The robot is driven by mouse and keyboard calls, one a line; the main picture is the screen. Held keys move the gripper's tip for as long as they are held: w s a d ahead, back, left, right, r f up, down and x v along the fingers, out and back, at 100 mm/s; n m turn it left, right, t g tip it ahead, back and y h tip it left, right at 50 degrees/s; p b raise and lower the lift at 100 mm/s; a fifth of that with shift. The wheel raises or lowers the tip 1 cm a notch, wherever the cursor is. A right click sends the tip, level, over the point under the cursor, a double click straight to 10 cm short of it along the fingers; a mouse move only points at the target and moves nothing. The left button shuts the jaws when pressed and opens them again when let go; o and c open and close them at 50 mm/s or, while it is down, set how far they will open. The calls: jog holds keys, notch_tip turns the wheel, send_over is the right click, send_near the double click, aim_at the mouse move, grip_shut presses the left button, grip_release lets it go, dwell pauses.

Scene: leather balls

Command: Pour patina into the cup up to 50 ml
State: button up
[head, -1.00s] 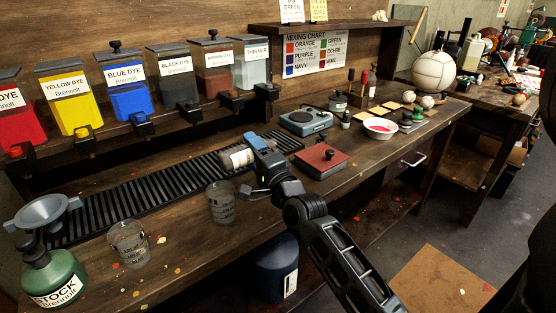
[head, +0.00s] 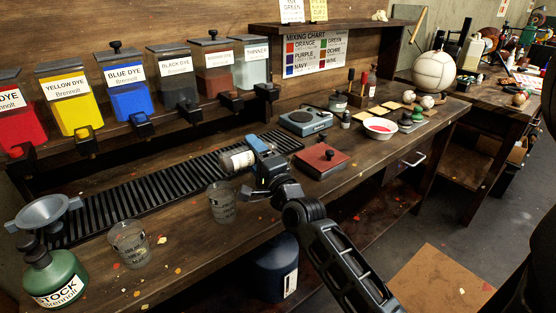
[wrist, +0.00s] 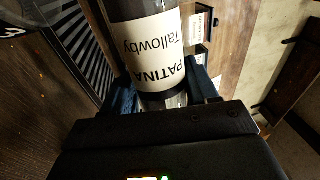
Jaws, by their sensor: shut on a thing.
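My gripper (head: 258,146) is shut on the patina bottle (head: 236,160), a clear bottle with a white label. In the head view the bottle lies strongly tilted, near level, above the bench and near the slotted rack. In the wrist view the label of the bottle (wrist: 150,40) reads "PATINA Tallowby" upside down, and its glass end is between the blue fingers. A clear graduated cup (head: 222,203) stands upright on the bench, just below and left of the bottle. A second graduated cup (head: 129,243) stands further left. I cannot make out liquid in either cup.
A green stock bottle (head: 52,275) and a grey funnel (head: 43,213) stand at the left. Dye tanks (head: 128,98) line the wall above the black rack (head: 130,195). A scale (head: 305,121) and red box (head: 321,158) lie right of my gripper.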

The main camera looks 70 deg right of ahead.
dwell(0.4)
jog(key=shift+w+a+r+n+b, duration=0.1)
jog(key=shift+r+n+b, duration=0.3)
jog(key=shift+n, duration=0.1)
jog(key=shift+w+a+r+n+t+y, duration=0.1)
jog(key=shift+r+n+t+y, duration=0.25)
jog(key=shift+r+n, duration=0.5)
jog(key=shift+a+n, duration=0.15)
jog(key=shift+n, duration=0.6)
jog(key=shift+w, duration=0.1)
